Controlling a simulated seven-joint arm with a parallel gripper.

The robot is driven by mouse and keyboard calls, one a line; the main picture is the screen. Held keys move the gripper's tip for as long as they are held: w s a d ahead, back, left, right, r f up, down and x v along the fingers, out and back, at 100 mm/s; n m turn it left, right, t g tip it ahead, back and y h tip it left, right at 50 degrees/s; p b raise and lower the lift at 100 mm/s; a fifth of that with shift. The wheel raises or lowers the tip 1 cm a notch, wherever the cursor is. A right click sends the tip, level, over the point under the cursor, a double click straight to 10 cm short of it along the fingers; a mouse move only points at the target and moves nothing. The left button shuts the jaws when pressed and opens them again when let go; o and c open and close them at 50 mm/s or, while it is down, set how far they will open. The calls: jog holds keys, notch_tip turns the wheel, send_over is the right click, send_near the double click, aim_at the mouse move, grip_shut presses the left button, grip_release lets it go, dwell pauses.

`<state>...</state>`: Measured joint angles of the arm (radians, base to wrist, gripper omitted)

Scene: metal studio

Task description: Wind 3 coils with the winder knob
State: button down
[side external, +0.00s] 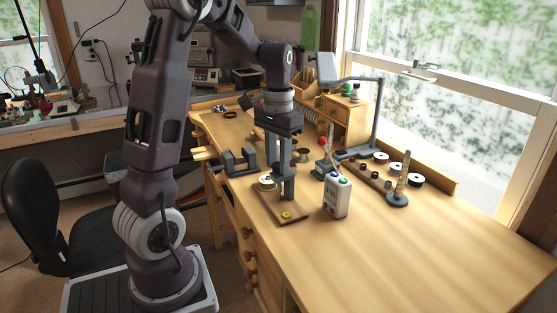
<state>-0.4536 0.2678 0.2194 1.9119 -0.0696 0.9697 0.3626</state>
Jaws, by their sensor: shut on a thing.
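My gripper (287,197) points straight down over the wooden winder board (299,212) near the bench's left front edge. Its fingers are shut at the winder, and what they grip, apparently the winder knob, is small and mostly hidden between them. A pale spool or coil former (267,182) shows just left of the fingers, partly covered by them. I cannot tell how much wire is on it. A small yellow round piece (287,215) lies at the near end of the board, just below the fingertips.
A white box with coloured buttons (337,196) stands close on the right. A grey bracket (240,161) is left behind. A red-topped lever device (323,158), a rack of spools (368,178) and a ringed post (398,188) stand farther right. The bench's right front is clear.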

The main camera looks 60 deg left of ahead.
aim_at(278, 164)
jog(key=m, duration=0.4)
jog(key=shift+a+m, duration=0.1)
jog(key=shift+m, duration=0.2)
jog(key=shift+w+a+m, duration=0.1)
jog(key=shift+m, duration=2.5)
jog(key=c, duration=1.1)
grip_release()
jog(key=shift+o, duration=0.2)
jog(key=shift+r, duration=0.1)
notch_tip(278, 164, up, 7)
